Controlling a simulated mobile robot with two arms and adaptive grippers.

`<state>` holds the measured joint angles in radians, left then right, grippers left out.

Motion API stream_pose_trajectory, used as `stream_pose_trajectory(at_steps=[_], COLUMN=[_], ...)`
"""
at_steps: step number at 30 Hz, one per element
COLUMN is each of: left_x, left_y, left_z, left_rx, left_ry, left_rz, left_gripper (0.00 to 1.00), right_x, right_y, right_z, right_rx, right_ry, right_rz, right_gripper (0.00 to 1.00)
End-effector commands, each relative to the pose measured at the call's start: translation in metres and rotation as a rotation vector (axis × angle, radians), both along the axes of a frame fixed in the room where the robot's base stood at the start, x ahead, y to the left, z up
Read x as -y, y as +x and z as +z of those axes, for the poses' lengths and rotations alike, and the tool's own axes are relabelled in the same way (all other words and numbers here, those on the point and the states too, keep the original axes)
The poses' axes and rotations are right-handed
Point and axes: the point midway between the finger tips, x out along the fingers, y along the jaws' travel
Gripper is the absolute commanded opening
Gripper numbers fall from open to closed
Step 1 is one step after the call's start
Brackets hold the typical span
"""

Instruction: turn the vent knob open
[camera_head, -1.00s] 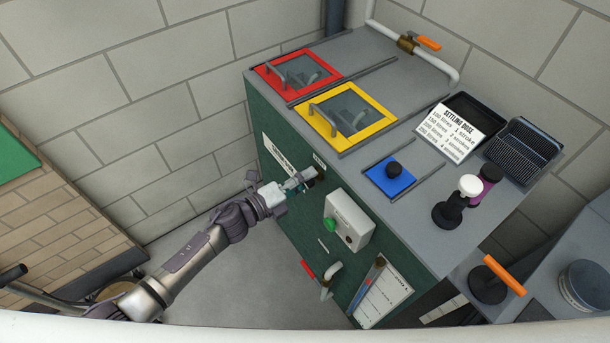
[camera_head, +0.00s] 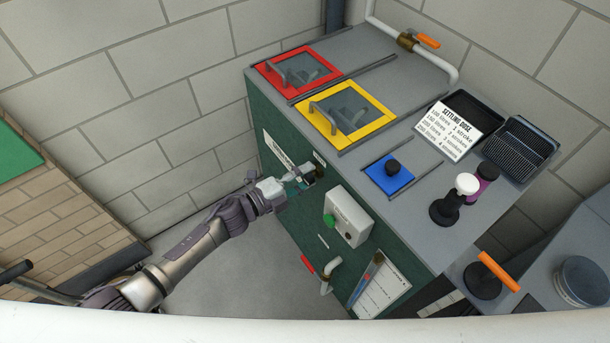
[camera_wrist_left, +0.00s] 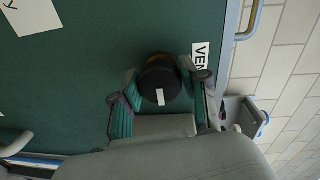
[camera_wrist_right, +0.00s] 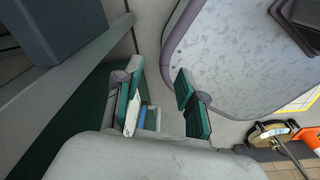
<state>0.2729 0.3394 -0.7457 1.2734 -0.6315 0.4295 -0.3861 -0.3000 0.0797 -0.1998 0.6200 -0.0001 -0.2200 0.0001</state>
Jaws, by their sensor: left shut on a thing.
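The vent knob (camera_wrist_left: 158,72) is a round black knob with a white mark on its face, on the green front panel (camera_wrist_left: 100,40). In the left wrist view it sits between the two fingers of my left gripper (camera_wrist_left: 160,98), beside a partly hidden white "VEN…" label (camera_wrist_left: 200,56). In the head view my left gripper (camera_head: 309,178) is at the panel and largely covers the knob. It is shut on the knob. My right gripper (camera_wrist_right: 162,103) shows only in its own wrist view, with its fingers apart and nothing held between them.
A grey box with a green button (camera_head: 330,220) sticks out of the panel right of my left gripper. Below it is a red-handled tap (camera_head: 308,264). Red (camera_head: 334,73) and yellow (camera_head: 384,128) framed hatches lie on top. The floor in front is clear.

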Motion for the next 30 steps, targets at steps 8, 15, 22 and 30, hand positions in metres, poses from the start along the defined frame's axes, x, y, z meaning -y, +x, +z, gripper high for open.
stream_pose_trajectory(at_steps=[8, 15, 22, 30], left_x=[-0.001, 0.0, -0.006, -0.046], left_y=[0.0, 0.0, -0.004, -0.034], left_z=[-0.002, -0.001, 0.0, 0.002], left_rx=[-0.004, -0.001, -0.001, -0.004], left_ry=[0.001, 0.0, 0.002, 0.002], left_rz=[0.001, 0.001, 0.001, 0.001], left_gripper=[0.58, 0.7, 0.7, 0.7], right_x=[0.0, 0.0, 0.003, 0.001], right_y=[0.0, 0.0, 0.0, 0.0], right_z=[0.0, 0.0, 0.0, 0.0], right_rx=[0.0, 0.0, 0.001, 0.0], right_ry=[0.0, 0.0, -0.003, -0.001], right_rz=[0.0, 0.0, 0.002, 0.001], right_gripper=[0.4, 0.4, 0.4, 0.4])
